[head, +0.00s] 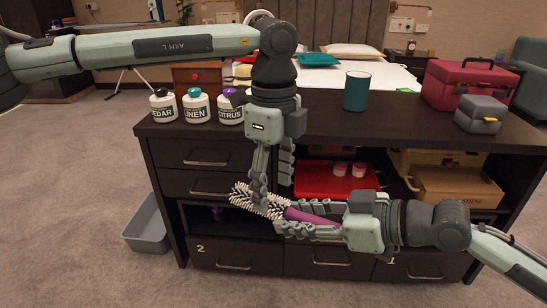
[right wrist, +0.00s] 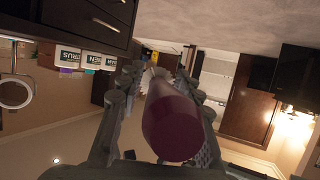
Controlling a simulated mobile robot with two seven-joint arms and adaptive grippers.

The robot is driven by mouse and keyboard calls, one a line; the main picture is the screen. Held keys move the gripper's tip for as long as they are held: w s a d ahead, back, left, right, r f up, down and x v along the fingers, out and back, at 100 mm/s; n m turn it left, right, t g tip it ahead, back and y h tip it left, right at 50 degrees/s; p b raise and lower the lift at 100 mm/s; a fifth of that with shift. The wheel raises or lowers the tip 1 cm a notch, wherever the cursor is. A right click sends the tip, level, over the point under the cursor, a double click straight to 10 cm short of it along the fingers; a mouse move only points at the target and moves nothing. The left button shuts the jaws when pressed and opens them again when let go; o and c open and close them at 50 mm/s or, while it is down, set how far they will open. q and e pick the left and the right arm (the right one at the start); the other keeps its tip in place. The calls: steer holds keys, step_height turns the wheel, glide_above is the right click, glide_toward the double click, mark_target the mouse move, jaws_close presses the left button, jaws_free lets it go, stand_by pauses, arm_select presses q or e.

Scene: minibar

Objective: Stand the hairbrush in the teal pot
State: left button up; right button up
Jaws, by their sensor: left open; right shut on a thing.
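The hairbrush (head: 312,217) has a purple handle and a bristled head and lies roughly level in front of the cabinet. My right gripper (head: 285,222) is shut on its handle. The handle's end also fills the middle of the right wrist view (right wrist: 172,122). My left gripper (head: 268,190) points down from above, open, with its fingers at the bristled head. Whether the fingers touch the bristles I cannot tell. The teal pot (head: 357,90) stands upright on the cabinet top, right of my left gripper. Its inside is mostly hidden.
White jars (head: 196,107) line the top's left side. A red case (head: 466,85) and a grey box (head: 481,114) stand at its right. The top around the pot is clear. A red tray (head: 318,181) with small cups sits in the open shelf. A grey bin (head: 148,225) stands left.

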mark_target(274, 196)
arm_select(q)
steer(key=shift+f, duration=1.6)
steer(key=c, duration=1.2)
jaws_close()
arm_select(e)
steer(key=o, duration=1.3)
steer(key=shift+c, duration=0.2)
steer(key=shift+d, duration=0.1)
